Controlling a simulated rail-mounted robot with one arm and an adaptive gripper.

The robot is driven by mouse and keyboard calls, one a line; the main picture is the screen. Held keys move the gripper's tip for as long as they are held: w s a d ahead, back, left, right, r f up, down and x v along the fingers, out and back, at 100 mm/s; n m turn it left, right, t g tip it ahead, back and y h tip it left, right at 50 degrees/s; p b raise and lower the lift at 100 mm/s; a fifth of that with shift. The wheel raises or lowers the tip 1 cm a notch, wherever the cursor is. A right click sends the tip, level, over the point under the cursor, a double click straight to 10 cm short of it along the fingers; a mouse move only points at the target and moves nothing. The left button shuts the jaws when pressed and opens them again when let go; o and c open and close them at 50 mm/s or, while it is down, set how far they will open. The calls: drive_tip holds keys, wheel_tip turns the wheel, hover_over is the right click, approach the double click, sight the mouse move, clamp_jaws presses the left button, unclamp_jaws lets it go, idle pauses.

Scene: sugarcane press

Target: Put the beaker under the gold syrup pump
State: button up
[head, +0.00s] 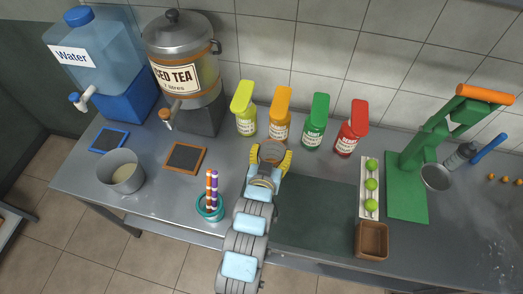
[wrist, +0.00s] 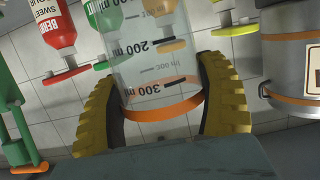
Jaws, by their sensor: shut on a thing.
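My gripper (head: 267,168) is shut on the clear beaker (head: 271,151), its fingers on both sides. In the wrist view the beaker (wrist: 150,72) shows printed volume marks and an orange band, between the yellow finger pads of my gripper (wrist: 165,108). It looks empty. In the head view the beaker is just in front of the gold-orange syrup pump (head: 280,122), overlapping its lower part. I cannot tell whether it touches the counter or is right below the spout.
A yellow-green pump (head: 245,116) stands left of the gold-orange one; green (head: 315,130) and red (head: 352,133) pumps stand right. A teal holder with straws (head: 210,208) is left of my arm. Limes on a tray (head: 362,213) and a green press (head: 405,190) are right.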

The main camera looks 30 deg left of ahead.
drive_tip(key=shift+w+a+f, duration=0.75)
drive_tip(key=shift+w+f, duration=1.4)
drive_tip(key=shift+w+a+f, duration=0.7)
drive_tip(key=shift+w+f, duration=1.4)
drive_tip(key=shift+w, duration=0.05)
drive_tip(key=shift+w+a+f, duration=0.75)
drive_tip(key=shift+w+f, duration=1.4)
drive_tip(key=shift+f+b, duration=0.15)
drive_tip(key=shift+b, duration=0.2)
drive_tip(key=o, duration=1.2)
